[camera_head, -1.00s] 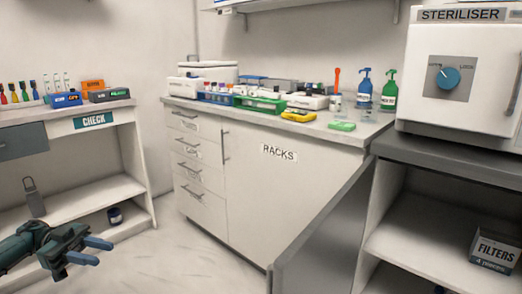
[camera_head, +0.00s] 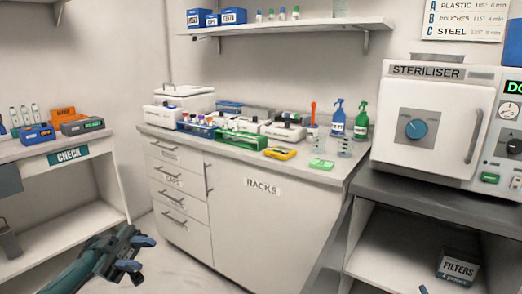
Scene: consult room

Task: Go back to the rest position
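My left gripper (camera_head: 137,254) is at the lower left of the head view, low in front of the white drawer cabinet. Its two blue fingers are apart, with nothing visible between them. Its forearm comes in from the bottom left edge.
The RACKS cabinet (camera_head: 255,225) carries a green rack (camera_head: 240,140), a yellow device (camera_head: 280,153) and spray bottles. The CHECK bench (camera_head: 30,152) stands left. The steriliser (camera_head: 425,122) stands right, above a shelf with a FILTERS box (camera_head: 457,268). Some floor is clear.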

